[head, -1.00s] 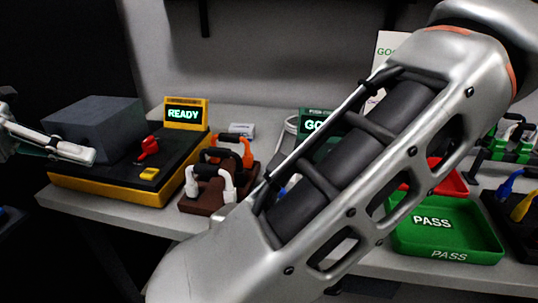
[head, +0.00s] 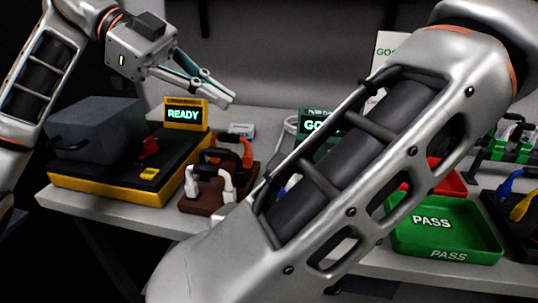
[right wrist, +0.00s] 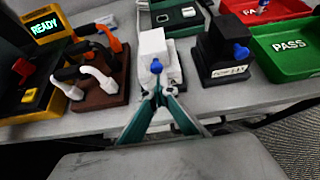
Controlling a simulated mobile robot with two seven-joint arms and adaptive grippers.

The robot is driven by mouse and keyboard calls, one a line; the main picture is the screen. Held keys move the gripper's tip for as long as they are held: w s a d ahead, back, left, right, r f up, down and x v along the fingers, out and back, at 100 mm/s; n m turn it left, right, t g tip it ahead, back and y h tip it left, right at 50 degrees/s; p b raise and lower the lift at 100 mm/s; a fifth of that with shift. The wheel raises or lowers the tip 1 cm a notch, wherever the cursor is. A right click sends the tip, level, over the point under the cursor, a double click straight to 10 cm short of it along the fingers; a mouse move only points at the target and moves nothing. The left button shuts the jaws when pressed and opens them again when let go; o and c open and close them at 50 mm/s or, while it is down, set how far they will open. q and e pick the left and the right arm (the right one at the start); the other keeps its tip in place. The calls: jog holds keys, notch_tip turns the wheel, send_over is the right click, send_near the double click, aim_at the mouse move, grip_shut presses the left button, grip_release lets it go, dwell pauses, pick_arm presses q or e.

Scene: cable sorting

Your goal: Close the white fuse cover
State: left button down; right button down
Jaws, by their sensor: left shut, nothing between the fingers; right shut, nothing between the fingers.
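The white fuse cover (right wrist: 153,43) shows in the right wrist view as a white block standing up at the back of a small white base with a blue knob (right wrist: 156,66). My right gripper (right wrist: 158,91) is shut and empty, its teal fingers meeting just in front of that base. I cannot tell whether the tips touch it. In the head view my right forearm hides this spot and the right gripper. My left gripper (head: 230,98) is shut and empty, raised over the back of the table near the READY display (head: 186,114).
A black fixture (right wrist: 222,48) with a blue knob stands right of the white one. A brown block (right wrist: 100,92) with white, black and orange cables stands left. A yellow-black station (head: 107,186) carries a grey box (head: 96,125). A green PASS tray (head: 445,240) lies right.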

pick_arm(q)
jog(key=s+d+f+n, duration=0.1)
jog(key=d+f, duration=0.1)
jog(key=s+d+f+n+g, duration=0.1)
jog(key=s+d+f, duration=0.1)
jog(key=d+f, duration=0.1)
jog(key=s+d+f, duration=0.2)
jog(key=d, duration=0.1)
jog(key=shift+s+f+n+g+y, duration=0.1)
jog(key=shift+f+n+g+y, duration=0.2)
jog(key=shift+n+g+y, duration=0.1)
jog(key=shift+f, duration=0.6)
jog(key=shift+s, duration=0.1)
jog(key=shift+s+f, duration=0.25)
jog(key=shift+f, duration=0.35)
